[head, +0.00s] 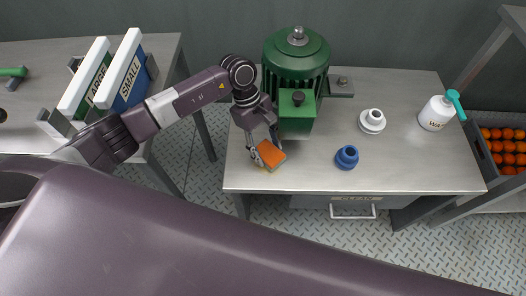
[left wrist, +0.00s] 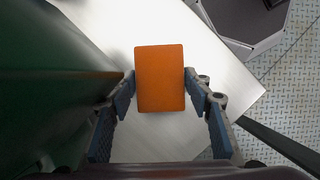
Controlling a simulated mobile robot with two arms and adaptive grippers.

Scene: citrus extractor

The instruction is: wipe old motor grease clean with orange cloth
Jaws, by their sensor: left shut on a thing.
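The orange cloth (head: 271,153) is a small folded block near the front left of the metal table. My left gripper (head: 264,150) is shut on it. In the left wrist view, the cloth (left wrist: 160,78) sits between the two blue-padded fingers (left wrist: 159,88), gripped at its sides. I cannot tell whether the cloth touches the tabletop. The green motor (head: 296,58) stands upright at the back, right of the gripper, with a green box on its front. In the left wrist view, a dark green surface fills the left side. I cannot make out any grease. My right gripper is not in view.
A blue ring part (head: 347,157), a white ring part (head: 372,121) and a white spray bottle (head: 437,112) stand on the metal table (head: 420,165). A drawer is below. A crate of oranges (head: 500,150) is at right. LARGE and SMALL bins (head: 128,75) are at left.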

